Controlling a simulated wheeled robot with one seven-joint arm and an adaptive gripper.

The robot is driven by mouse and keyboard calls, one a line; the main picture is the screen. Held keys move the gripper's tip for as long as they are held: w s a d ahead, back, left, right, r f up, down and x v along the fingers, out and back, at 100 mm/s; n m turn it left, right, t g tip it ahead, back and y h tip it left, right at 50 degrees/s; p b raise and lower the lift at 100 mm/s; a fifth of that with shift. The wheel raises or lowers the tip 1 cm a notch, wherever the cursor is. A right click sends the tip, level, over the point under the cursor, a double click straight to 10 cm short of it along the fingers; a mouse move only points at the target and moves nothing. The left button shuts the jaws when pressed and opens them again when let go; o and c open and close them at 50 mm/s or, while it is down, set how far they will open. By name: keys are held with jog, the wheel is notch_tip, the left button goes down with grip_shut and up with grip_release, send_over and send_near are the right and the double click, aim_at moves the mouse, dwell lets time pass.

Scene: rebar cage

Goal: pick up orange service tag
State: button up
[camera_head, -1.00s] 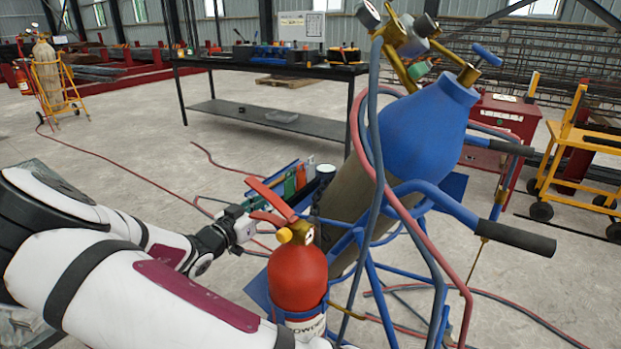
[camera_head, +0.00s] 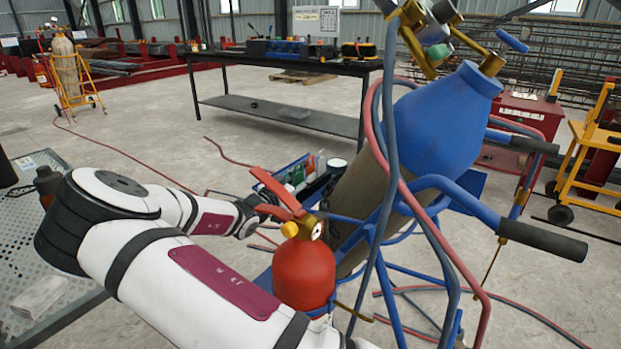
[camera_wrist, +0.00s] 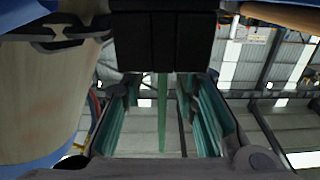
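No piece I can surely name as the orange service tag shows. In the head view a blue and black holder (camera_head: 316,188) on the cylinder cart carries upright green and white pieces (camera_head: 295,174), with a small reddish patch among them. I see nothing orange between the fingers.
A red fire extinguisher (camera_head: 304,272) stands close in front of my forearm. The tilted blue gas cylinder (camera_head: 447,115) with hoses and a blue cart frame is to the right. A perforated table (camera_head: 75,265) is at the left, and a long workbench (camera_head: 300,118) behind.

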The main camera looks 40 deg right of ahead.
aim_at(310, 172)
jog(key=shift+b+x, duration=0.4)
jog(key=shift+x, duration=1.4)
jog(key=shift+w, duration=0.1)
grip_shut()
notch_tip(310, 172, up, 10)
jog(key=p, duration=0.3)
